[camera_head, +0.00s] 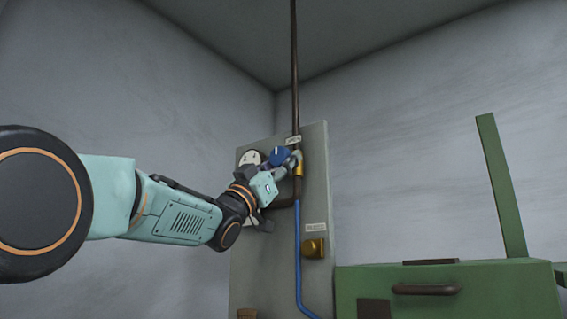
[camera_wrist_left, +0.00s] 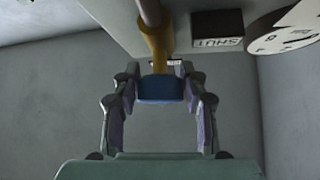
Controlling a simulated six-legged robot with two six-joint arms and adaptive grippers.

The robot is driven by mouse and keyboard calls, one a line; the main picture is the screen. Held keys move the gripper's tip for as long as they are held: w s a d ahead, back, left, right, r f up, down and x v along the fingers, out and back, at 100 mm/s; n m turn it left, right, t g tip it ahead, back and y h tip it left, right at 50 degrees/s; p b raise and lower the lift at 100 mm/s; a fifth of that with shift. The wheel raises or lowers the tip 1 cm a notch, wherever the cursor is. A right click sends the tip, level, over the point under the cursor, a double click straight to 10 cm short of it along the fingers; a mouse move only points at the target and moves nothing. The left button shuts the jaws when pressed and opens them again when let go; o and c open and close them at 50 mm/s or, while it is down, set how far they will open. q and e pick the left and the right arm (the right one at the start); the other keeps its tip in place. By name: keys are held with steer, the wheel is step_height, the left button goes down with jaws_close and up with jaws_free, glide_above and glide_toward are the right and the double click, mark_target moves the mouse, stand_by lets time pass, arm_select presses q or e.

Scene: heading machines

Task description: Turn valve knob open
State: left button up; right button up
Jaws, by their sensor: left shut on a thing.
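The valve knob is blue. It shows in the head view (camera_head: 279,155) on the upper part of a grey panel (camera_head: 316,205), and in the left wrist view (camera_wrist_left: 160,89) at the end of a brass-coloured valve body (camera_wrist_left: 157,45). My left gripper (camera_head: 288,163) reaches it from the left. In the left wrist view my left gripper (camera_wrist_left: 160,96) has one finger on each side of the knob and is shut on it. The fingers partly hide the valve in the head view. My right gripper is in neither view.
A round white gauge (camera_head: 249,159) sits left of the knob. A label reading SHUT (camera_wrist_left: 217,43) is beside the valve. A dark pipe (camera_head: 294,70) runs up from it and a blue pipe (camera_head: 298,250) runs down. A green cabinet (camera_head: 480,290) stands at the lower right.

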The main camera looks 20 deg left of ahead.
arm_select(q)
steer(key=o, duration=0.8)
steer(key=shift+s+a+r, duration=0.1)
steer(key=shift+s+r, duration=0.2)
steer(key=shift+r, duration=0.15)
steer(key=o, duration=0.3)
steer(key=shift+s+a, duration=0.15)
steer(key=shift+s, duration=0.35)
steer(key=shift+o, duration=0.2)
steer(key=shift+w+f, duration=0.25)
steer(key=shift+w, duration=0.25)
steer(key=shift+w+f, duration=0.1)
steer(key=shift+f, duration=0.05)
steer(key=shift+s+f, duration=0.2)
steer(key=shift+f, duration=0.05)
steer(key=s+f, duration=0.1)
steer(key=s+a, duration=0.1)
steer(key=s+f, duration=0.1)
steer(key=s, duration=0.1)
steer(key=shift+a+f, duration=0.3)
steer(key=shift+a, duration=0.1)
glide_toward(276, 157)
steer(key=shift+a+f, duration=0.1)
steer(key=shift+f, duration=0.55)
